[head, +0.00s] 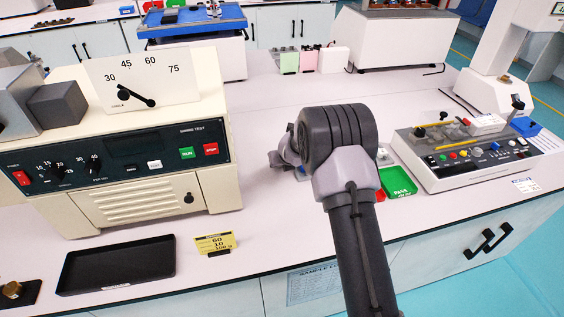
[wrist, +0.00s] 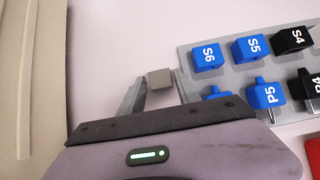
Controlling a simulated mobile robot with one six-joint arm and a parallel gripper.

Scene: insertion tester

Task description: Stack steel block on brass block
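A small grey block (wrist: 160,79), which looks like the steel block, sits between the fingertips of my gripper (wrist: 160,84) in the wrist view. Both fingers reach its sides, and it appears gripped. Pale bench surface shows around it; its height above the bench cannot be told. In the head view my arm hides the fingers and the block. I cannot make out a brass block in either view. A round brass-coloured piece (head: 12,290) on a dark plate shows at the lower left of the head view, partly cut off.
A grey rack (wrist: 235,73) with blue and black labelled plugs lies right of my gripper. The cream tester (head: 130,160) stands left. A green tray (head: 398,182) is right of my arm.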

